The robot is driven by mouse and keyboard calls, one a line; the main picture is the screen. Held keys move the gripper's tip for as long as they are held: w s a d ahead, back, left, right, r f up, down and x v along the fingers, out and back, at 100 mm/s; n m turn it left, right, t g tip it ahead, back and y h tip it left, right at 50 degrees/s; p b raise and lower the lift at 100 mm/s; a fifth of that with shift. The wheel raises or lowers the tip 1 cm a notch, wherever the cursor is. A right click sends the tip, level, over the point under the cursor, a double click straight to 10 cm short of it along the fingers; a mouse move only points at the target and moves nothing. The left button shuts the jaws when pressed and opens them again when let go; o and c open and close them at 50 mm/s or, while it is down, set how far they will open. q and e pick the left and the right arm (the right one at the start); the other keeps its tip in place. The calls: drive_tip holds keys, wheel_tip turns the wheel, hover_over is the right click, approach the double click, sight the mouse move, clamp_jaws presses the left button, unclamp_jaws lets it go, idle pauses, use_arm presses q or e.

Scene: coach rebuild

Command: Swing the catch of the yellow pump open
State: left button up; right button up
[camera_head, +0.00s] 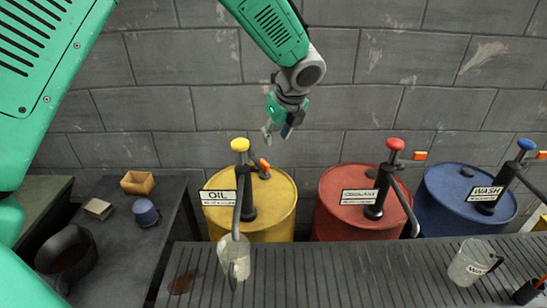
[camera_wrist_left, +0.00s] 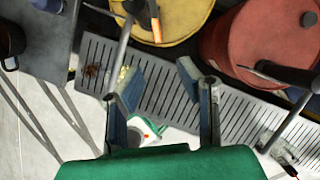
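The yellow pump (camera_head: 240,145) has a yellow knob and a dark post, and stands on the yellow drum (camera_head: 275,202) with the OIL label. My right gripper is not in view.
A clear jug (camera_head: 236,257) stands under the oil spout on the slatted grating (camera_head: 330,275). Red (camera_head: 346,220) and blue (camera_head: 440,200) drums with similar pumps stand to the right. Another jug (camera_head: 468,263) is front right. A side bench (camera_head: 125,245) holds small items.

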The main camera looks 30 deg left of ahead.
sight(264, 161)
use_arm(q)
drive_tip(key=x, duration=0.6)
drive_tip(key=a+x, duration=0.1)
drive_tip(key=x, duration=0.5)
drive_tip(key=shift+w+a, duration=0.15)
drive_tip(key=shift+a, duration=0.05)
drive_tip(key=shift+w+d+f+p, duration=0.15)
drive_tip(key=shift+f+p, duration=0.15)
drive_tip(key=shift+f, duration=0.2)
drive_tip(key=shift+a, duration=0.2)
drive_tip(key=shift+c, duration=0.8)
drive_tip(key=shift+a+f, duration=0.1)
drive_tip(key=shift+a, duration=0.15)
clamp_jaws()
